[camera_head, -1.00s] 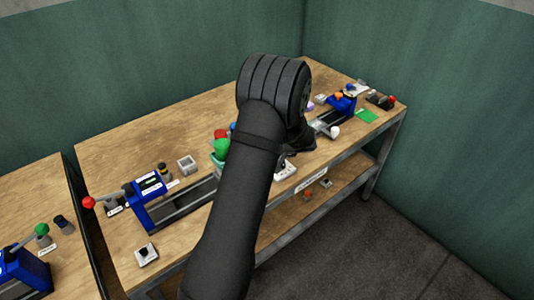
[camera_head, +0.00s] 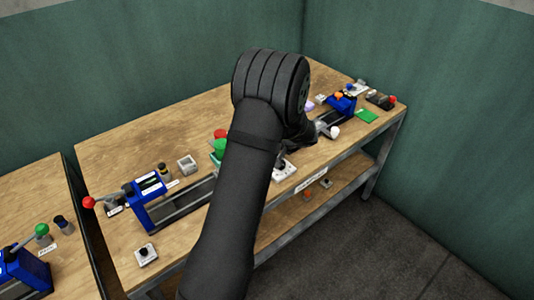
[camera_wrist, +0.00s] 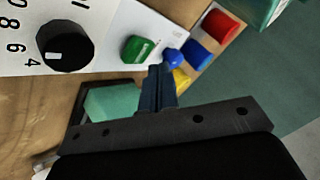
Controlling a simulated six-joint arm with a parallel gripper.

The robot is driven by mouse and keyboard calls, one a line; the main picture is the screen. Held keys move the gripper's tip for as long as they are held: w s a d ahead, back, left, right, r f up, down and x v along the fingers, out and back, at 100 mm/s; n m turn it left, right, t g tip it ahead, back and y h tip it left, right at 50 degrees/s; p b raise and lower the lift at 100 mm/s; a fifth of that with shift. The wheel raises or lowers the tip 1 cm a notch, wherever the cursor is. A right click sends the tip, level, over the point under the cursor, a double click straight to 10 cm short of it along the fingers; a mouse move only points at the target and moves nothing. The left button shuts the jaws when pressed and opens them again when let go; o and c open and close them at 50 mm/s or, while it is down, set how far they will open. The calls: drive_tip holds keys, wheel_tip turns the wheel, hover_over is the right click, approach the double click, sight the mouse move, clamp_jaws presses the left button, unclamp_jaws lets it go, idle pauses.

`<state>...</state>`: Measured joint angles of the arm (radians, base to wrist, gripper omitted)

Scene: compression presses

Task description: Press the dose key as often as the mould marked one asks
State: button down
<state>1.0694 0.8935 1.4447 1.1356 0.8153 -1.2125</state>
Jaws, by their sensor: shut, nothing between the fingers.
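My gripper (camera_wrist: 156,88) shows in the wrist view with its dark fingers shut and empty. Its tips are close to a white panel with a green key (camera_wrist: 138,49) and a small blue knob (camera_wrist: 173,58). The green key bears a label too small to read, and I cannot tell if the tips touch the panel. A black dial (camera_wrist: 65,46) with numbers around it sits on the panel's left part. In the head view my arm hides the gripper. No mould mark is readable; a square grey block (camera_head: 187,165) stands on the bench.
Blue (camera_wrist: 195,53), red (camera_wrist: 221,25) and yellow (camera_wrist: 181,79) pieces stand beside the panel. A teal piece (camera_wrist: 112,106) lies below it. Blue presses stand at the bench's left (camera_head: 150,187) and right (camera_head: 341,104). The bench's back left is clear.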

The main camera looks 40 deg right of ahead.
drive_tip(key=shift+r, duration=2.3)
idle(0.7)
wheel_tip(320, 180, up, 4)
drive_tip(key=shift+f, duration=0.1)
drive_tip(key=shift+f, duration=0.1)
drive_tip(key=shift+f, duration=4.3)
drive_tip(key=shift+f, duration=0.1)
drive_tip(key=shift+f, duration=0.35)
